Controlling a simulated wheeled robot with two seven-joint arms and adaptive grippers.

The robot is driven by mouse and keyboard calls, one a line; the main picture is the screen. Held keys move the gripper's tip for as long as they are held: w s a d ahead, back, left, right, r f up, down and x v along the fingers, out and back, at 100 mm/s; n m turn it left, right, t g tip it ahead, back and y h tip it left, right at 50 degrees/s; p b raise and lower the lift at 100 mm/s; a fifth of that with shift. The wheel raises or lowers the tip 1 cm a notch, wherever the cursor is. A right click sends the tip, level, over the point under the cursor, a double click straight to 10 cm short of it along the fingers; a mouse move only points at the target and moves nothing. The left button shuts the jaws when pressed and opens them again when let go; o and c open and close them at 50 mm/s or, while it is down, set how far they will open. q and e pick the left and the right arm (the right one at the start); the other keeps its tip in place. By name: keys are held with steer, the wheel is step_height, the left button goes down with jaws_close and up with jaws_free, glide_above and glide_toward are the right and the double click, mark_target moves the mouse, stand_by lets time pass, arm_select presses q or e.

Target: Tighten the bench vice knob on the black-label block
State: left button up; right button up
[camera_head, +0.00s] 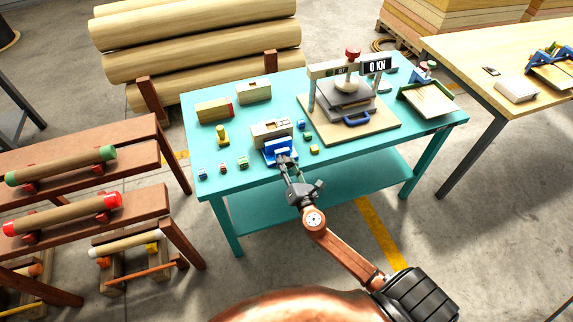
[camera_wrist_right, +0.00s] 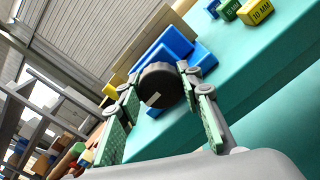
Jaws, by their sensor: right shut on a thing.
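The blue bench vice (camera_head: 281,151) stands at the front edge of the teal table, with a pale block (camera_head: 268,130) in or just behind it; I cannot make out a black label. In the right wrist view the blue vice body (camera_wrist_right: 172,48) shows behind its round black knob (camera_wrist_right: 160,87), which has a white mark on its face. My right gripper (camera_head: 287,161) reaches the vice from the front. In the right wrist view its green-padded fingers (camera_wrist_right: 158,76) stand on either side of the knob and are shut on it. My left gripper is not in view.
The teal table (camera_head: 220,180) also holds a press (camera_head: 349,95) on a board, other blocks (camera_head: 253,92), a yellow piece (camera_head: 222,135) and several small coloured cubes (camera_head: 243,162). A wooden rack (camera_head: 150,205) with rollers stands to the left, and a wooden table (camera_head: 480,60) to the right.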

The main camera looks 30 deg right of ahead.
stand_by(0.4)
steer(key=o, duration=1.2)
steer(key=shift+c, duration=0.2)
steer(key=v, duration=1.2)
steer(key=shift+f, duration=0.1)
